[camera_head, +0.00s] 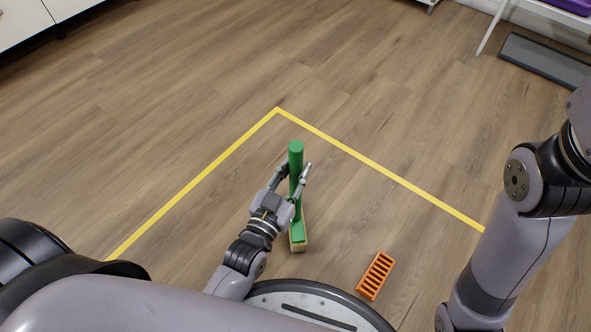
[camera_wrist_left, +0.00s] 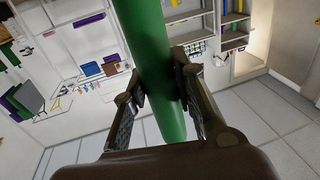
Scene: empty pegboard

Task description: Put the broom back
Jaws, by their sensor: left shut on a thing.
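The green broom (camera_head: 296,150) is near the middle of the head view, with its handle up and its tan-edged head (camera_head: 298,243) low, close to my base. My left gripper (camera_head: 292,175) is around the green handle, one finger on each side, and is shut on it. In the left wrist view the green handle (camera_wrist_left: 148,50) runs between the two fingers of my left gripper (camera_wrist_left: 160,92). I cannot tell whether the broom head touches the floor. My right arm shows at the right of the head view, but its gripper is out of view.
An orange slotted block (camera_head: 375,276) lies on the wooden floor beside my base. Yellow tape (camera_head: 277,109) makes a corner on the floor around the broom. A grey mat (camera_head: 545,62) lies at the upper right. A white cabinet (camera_head: 24,22) stands at the upper left. The floor between is clear.

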